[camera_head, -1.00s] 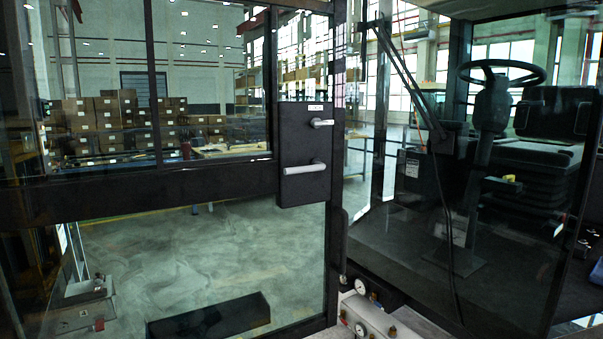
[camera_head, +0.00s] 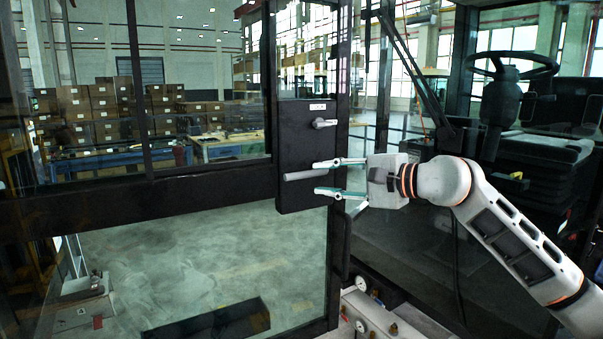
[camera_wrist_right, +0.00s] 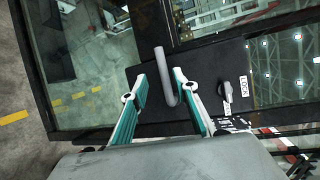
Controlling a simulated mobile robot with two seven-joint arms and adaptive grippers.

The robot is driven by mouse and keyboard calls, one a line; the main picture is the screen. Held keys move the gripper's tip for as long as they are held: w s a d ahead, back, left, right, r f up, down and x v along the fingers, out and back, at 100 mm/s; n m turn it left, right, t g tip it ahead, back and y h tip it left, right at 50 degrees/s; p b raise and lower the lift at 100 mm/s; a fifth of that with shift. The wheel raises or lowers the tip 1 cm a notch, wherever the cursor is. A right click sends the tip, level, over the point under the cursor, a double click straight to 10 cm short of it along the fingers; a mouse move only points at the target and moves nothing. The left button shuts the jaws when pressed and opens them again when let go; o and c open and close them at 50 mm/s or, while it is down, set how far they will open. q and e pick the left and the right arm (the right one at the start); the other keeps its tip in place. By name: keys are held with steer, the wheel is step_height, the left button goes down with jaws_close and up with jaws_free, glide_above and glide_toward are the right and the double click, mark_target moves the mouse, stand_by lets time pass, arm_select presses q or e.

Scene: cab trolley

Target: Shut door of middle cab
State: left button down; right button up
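The cab door (camera_head: 200,187) is a dark frame with glass panes, standing open on the left of the head view. Its black lock box (camera_head: 303,145) carries a small knob (camera_head: 324,123) and a grey lever handle (camera_head: 303,174). My right gripper (camera_head: 328,178) reaches in from the right at the lever, its fingers apart above and below it. In the right wrist view the lever (camera_wrist_right: 163,75) lies between the two green-lined fingers (camera_wrist_right: 157,90), with gaps on both sides. My left gripper is not in view.
The cab interior with steering wheel (camera_head: 513,65) and seat (camera_head: 560,130) is at the right. Pressure gauges (camera_head: 361,283) sit on a block below the door edge. Stacked boxes (camera_head: 95,110) stand far behind the glass.

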mark_target(305, 174)
steer(key=shift+w+a+r, duration=0.2)
steer(key=shift+w+a, duration=0.05)
steer(key=shift+w, duration=0.25)
steer(key=p+x, duration=0.1)
steer(key=x, duration=0.4)
steer(key=shift+p, duration=0.35)
steer(key=shift+w+a, duration=0.3)
steer(key=shift+a, duration=0.05)
steer(key=shift+w+a+f, duration=0.15)
steer(key=shift+w+a, duration=0.1)
steer(key=shift+a, duration=0.05)
steer(key=shift+c, duration=0.5)
jaws_close()
